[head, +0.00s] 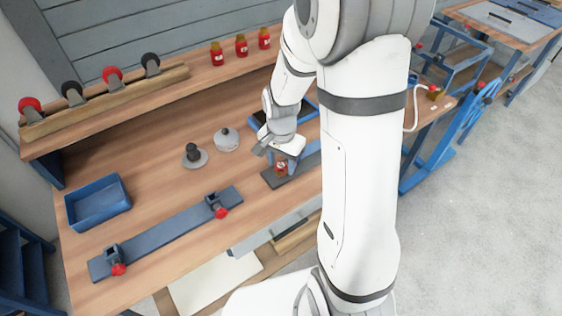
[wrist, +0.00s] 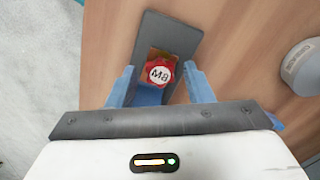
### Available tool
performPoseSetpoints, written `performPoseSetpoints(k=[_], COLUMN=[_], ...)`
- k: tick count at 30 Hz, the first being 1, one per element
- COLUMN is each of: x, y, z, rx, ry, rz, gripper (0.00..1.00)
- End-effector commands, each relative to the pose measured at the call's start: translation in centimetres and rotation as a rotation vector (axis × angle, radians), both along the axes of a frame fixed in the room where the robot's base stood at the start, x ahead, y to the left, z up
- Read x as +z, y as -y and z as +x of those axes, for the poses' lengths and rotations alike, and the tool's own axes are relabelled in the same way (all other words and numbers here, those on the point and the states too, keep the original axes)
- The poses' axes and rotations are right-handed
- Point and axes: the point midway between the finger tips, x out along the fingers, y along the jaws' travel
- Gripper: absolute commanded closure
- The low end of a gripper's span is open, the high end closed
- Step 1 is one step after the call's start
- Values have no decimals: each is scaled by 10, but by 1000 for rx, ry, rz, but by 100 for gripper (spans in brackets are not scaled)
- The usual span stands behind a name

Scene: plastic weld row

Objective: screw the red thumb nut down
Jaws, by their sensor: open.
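The red thumb nut (wrist: 160,73) shows in the wrist view with a white top marked M8. It sits over a grey plate (wrist: 166,33) on the wooden bench. In the head view the red nut (head: 281,168) is just below my gripper (head: 279,152). In the wrist view my gripper (wrist: 159,88) is open, with one blue finger on each side of the nut. A gap shows between each finger and the nut. The nut's lower part and any thread under it are hidden.
A blue bar with red-knobbed clamps (head: 172,232) lies at the bench front. A blue tray (head: 98,202) is at left. Two round grey pieces (head: 227,139) (head: 194,156) stand left of my gripper. Red jars (head: 241,45) stand on the back shelf.

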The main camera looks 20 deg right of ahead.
Motion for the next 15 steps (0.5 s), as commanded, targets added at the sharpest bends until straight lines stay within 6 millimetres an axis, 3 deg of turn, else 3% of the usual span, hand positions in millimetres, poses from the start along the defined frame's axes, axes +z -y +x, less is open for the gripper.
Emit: performPoseSetpoints(k=[15], x=[-1], y=[-1], z=[1], rx=[712], ry=[2], rz=[0], gripper=[53])
